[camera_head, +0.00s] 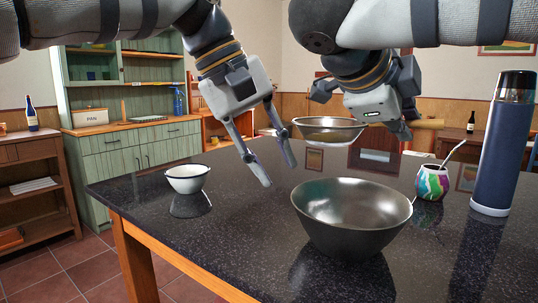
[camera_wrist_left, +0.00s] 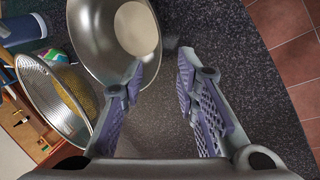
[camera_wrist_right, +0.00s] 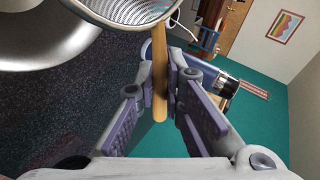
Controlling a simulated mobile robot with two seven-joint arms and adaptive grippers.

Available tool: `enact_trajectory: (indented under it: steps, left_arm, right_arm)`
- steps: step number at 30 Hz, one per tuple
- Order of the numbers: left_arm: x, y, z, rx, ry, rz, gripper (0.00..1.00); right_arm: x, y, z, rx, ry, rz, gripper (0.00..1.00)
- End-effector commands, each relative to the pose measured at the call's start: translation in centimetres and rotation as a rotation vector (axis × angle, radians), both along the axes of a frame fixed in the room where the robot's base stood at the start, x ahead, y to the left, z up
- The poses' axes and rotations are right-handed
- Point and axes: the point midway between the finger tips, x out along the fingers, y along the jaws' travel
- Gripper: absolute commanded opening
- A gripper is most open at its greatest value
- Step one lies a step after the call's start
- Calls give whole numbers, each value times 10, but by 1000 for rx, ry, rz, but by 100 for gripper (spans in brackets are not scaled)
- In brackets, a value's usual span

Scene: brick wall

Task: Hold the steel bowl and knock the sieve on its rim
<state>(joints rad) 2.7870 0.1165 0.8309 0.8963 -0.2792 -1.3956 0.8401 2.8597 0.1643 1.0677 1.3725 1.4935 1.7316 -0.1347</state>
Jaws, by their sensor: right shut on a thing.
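The steel bowl (camera_head: 352,218) stands upright on the dark speckled table, and its inside looks empty. My left gripper (camera_head: 278,168) is open and empty above the table, just behind and left of the bowl; in the left wrist view the bowl (camera_wrist_left: 98,38) lies just beyond its fingers (camera_wrist_left: 160,80). My right gripper (camera_wrist_right: 164,75) is shut on the wooden handle of the sieve (camera_wrist_right: 160,88). The sieve (camera_head: 329,131) is held level in the air behind the bowl, apart from its rim. My right gripper's fingertips are mostly hidden in the head view.
A white enamel bowl (camera_head: 187,179) stands at the table's left. A colourful cup with a metal straw (camera_head: 432,183) and a tall dark blue flask (camera_head: 503,150) stand right of the steel bowl. The table's front left is clear.

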Motion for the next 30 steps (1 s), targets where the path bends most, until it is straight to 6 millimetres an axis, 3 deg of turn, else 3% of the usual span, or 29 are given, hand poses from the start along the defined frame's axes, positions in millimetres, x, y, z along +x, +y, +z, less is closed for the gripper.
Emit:
enact_trajectory:
  steps: [9, 15, 26, 27, 30]
  left_arm:
    - [9, -29, -63, 0, 6, -2, 28]
    - [14, -44, -95, 0, 3, 2, 28]
    - [16, -49, -104, -1, 1, 3, 28]
    - [16, -49, -104, -1, 1, 3, 26]
    - [16, -49, -104, -1, 1, 3, 3]
  right_arm:
    - [0, 0, 0, 0, 0, 0, 0]
    - [0, 0, 0, 0, 0, 0, 0]
    - [0, 0, 0, 0, -1, 0, 0]
    - [0, 0, 0, 0, -1, 0, 0]
    - [0, 0, 0, 0, -1, 0, 0]
